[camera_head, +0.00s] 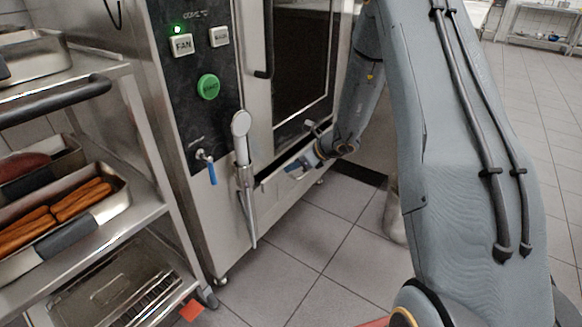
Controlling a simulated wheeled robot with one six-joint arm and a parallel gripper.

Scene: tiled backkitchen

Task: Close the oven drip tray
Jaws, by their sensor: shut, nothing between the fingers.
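The steel oven (222,75) stands in the middle left, with its glass door (302,50) closed or nearly so. The drip tray (272,181) shows as a low metal strip below the door. My arm reaches down from the right. My gripper (293,169) is shut and empty at the tray's front, near its middle. The gripper and wrist hide part of the tray. I cannot tell whether the gripper touches the tray or how far the tray stands out.
A hand shower (241,150) hangs on the oven front, left of my gripper. A blue-handled valve (208,166) is beside it. A steel rack (140,190) with food trays stands at left.

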